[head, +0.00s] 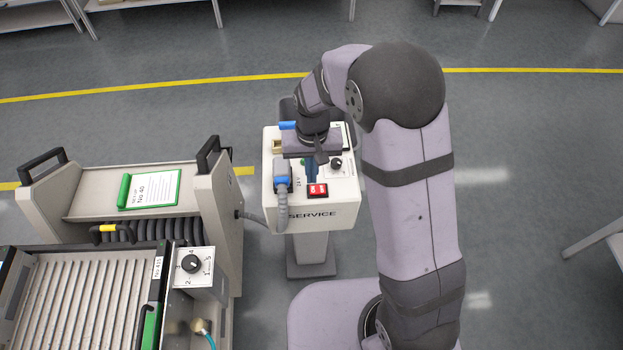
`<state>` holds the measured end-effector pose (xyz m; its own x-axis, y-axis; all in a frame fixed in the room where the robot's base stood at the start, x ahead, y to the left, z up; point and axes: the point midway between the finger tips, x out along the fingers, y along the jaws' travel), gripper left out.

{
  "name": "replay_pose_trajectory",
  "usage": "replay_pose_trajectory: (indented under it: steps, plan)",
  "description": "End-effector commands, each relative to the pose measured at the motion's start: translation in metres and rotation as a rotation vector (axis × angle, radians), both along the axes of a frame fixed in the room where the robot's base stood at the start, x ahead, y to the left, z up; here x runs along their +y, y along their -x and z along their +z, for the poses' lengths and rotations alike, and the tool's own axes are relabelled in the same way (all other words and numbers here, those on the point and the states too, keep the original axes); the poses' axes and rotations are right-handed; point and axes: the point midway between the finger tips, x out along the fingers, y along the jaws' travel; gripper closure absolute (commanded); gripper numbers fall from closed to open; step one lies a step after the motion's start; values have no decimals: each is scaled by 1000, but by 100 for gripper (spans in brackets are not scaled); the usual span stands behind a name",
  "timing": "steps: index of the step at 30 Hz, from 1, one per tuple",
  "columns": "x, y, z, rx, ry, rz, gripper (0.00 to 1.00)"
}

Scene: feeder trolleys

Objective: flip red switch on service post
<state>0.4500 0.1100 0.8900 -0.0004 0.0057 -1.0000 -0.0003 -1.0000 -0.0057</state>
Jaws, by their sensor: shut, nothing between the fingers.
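The service post (335,215) is a white box on a grey pedestal, with "SERVICE" on its front edge. The red switch (318,190) sits on its top panel near the front edge. My gripper (318,176) points down over the panel, just behind the red switch in the picture, and looks shut with nothing in it. Its palm hides part of the panel. I cannot tell whether the fingertips touch the panel or the switch.
A blue and grey plug (282,178) with a grey hose sits on the panel's left side. A black knob (336,164) is at the right. A feeder trolley (218,225) with handles and a dial (190,264) stands at left.

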Motion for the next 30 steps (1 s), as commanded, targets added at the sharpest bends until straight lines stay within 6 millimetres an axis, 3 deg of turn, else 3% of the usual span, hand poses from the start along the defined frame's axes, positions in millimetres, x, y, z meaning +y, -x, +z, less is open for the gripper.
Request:
replay_pose_trajectory:
  steps: [10, 30]
  plan:
    - [0, 0, -36, 2, 0, 0, 100]
    - [2, 0, -46, 0, 0, 0, 100]
